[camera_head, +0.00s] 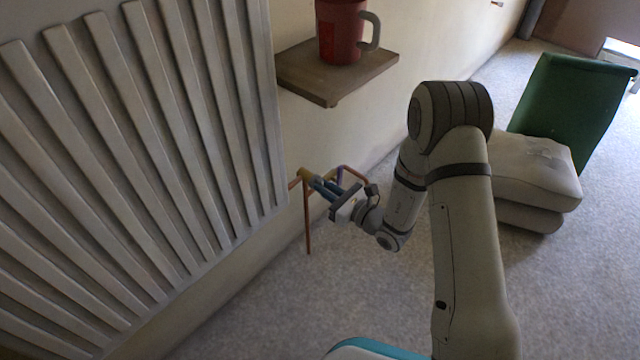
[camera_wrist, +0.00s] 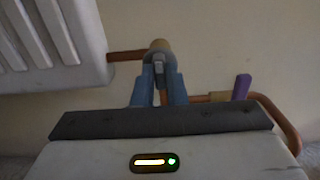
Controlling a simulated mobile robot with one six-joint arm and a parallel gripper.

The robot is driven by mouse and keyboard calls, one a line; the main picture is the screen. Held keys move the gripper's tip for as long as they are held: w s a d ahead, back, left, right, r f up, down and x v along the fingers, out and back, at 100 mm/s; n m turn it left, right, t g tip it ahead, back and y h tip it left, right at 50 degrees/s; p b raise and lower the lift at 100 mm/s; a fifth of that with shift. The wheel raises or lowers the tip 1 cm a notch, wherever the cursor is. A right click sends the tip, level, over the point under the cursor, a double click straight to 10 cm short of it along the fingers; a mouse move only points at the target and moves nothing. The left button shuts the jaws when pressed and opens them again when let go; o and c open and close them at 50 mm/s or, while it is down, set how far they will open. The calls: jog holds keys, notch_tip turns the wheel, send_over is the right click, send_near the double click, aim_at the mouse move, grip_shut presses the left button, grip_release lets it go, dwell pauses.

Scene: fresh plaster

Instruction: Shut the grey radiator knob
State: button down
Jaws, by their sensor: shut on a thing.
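My gripper (camera_head: 322,186) is at the radiator's lower right corner, by the copper pipes. In the wrist view its two blue fingers (camera_wrist: 161,82) are closed on the grey knob (camera_wrist: 158,64), one on each side. The knob sits on a brass-coloured valve body (camera_wrist: 160,45), which a short copper pipe joins to the radiator (camera_wrist: 72,40). The radiator also fills the left of the head view (camera_head: 150,140). In the head view my fingers hide the knob. How far the knob is turned cannot be told.
A purple handle (camera_wrist: 241,87) on another copper pipe (camera_wrist: 277,115) is right of the knob. A wooden shelf (camera_head: 300,82) with a red mug (camera_head: 338,35) is on the wall above. A green chair (camera_head: 570,100) with a pale cushion (camera_head: 535,165) stands right. Carpet below is clear.

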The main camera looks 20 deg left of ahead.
jog(key=m+p, duration=0.2)
jog(key=shift+r+m, duration=0.25)
jog(key=shift+m, duration=0.15)
jog(key=shift+f+m+p, duration=0.15)
jog(key=shift+m+p, duration=0.6)
jog(key=shift+m, duration=0.6)
jog(key=shift+f+m+p, duration=0.1)
jog(key=shift+m+p, duration=0.65)
jog(key=shift+m, duration=0.6)
jog(key=m+p, duration=0.4)
jog(key=m, duration=0.4)
